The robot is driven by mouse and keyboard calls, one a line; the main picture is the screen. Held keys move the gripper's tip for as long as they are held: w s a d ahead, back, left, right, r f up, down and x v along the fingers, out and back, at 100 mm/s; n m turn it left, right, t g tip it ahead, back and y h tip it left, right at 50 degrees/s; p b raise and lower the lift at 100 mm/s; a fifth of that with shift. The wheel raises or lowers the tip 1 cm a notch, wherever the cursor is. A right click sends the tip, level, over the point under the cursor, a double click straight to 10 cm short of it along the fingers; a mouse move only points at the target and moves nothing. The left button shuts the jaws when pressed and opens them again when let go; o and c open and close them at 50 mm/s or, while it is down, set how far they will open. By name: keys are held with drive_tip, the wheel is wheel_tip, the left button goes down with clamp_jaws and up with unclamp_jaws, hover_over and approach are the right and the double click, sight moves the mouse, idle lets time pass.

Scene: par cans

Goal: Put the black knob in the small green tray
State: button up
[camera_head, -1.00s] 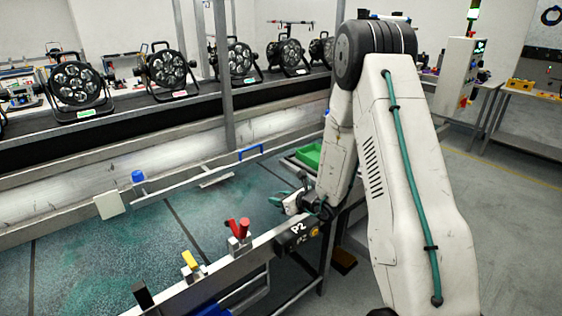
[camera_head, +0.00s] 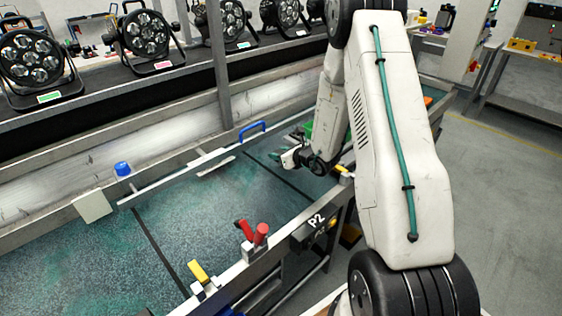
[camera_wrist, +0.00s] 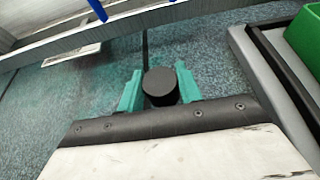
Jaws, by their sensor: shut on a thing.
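The black knob (camera_wrist: 160,86) is a short dark cylinder. In the wrist view it sits between the two teal fingers of my gripper (camera_wrist: 159,90), which is shut on it. In the head view my gripper (camera_head: 284,157) is above the speckled green table surface, and the knob cannot be made out there. The small green tray (camera_wrist: 305,38) shows in part at the top right of the wrist view, to the right of my gripper. In the head view only a bit of the tray (camera_head: 308,129) shows behind my arm.
A rail with a blue handle (camera_head: 252,131) runs along the table's far side. Red clamp handles (camera_head: 252,232) and a yellow one (camera_head: 198,271) stand on the near edge. Several stage lights (camera_head: 146,34) stand on the belt behind. A dark-edged grey ledge (camera_wrist: 262,80) lies between gripper and tray.

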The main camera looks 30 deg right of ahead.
drive_tip(key=shift+f, duration=2.1)
drive_tip(key=shift+s+f, duration=0.1)
drive_tip(key=o, duration=1)
